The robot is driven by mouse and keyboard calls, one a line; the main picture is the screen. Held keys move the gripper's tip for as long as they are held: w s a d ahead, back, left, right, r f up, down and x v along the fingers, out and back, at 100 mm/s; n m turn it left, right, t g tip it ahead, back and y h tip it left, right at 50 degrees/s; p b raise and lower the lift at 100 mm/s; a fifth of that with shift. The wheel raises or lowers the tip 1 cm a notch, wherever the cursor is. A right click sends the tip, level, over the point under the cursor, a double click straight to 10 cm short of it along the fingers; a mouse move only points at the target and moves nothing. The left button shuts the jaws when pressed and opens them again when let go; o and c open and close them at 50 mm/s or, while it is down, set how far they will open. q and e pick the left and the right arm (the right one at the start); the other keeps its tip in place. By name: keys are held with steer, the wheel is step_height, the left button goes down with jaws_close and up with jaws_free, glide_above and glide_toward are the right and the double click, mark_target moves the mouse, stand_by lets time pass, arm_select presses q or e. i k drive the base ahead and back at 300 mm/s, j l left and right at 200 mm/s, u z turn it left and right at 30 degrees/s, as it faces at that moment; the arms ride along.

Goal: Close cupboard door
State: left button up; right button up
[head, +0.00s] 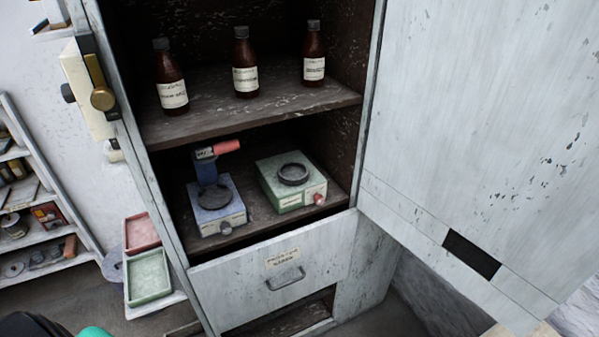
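The cupboard (362,135) stands open in front of me, its pale painted frame worn and chipped. Its door (460,110) is swung wide open to the right, with a dark rectangular cut-out (471,254) near its lower edge. The inside shows dark wooden shelves. Neither gripper can be made out. A black and teal shape at the bottom left corner may be part of my own body.
Three brown bottles (246,68) stand on the upper shelf (260,112). A blue device (215,205) and a green device (291,182) sit on the lower shelf. Below is a closed drawer (285,277). Red and green trays (149,274) and a shelf rack (40,235) stand left.

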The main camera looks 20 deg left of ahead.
mark_target(482, 158)
steer(key=j+z, duration=0.25)
steer(key=z, duration=0.15)
steer(key=j+z, duration=0.4)
steer(key=k+l, duration=0.05)
steer(key=l, duration=0.05)
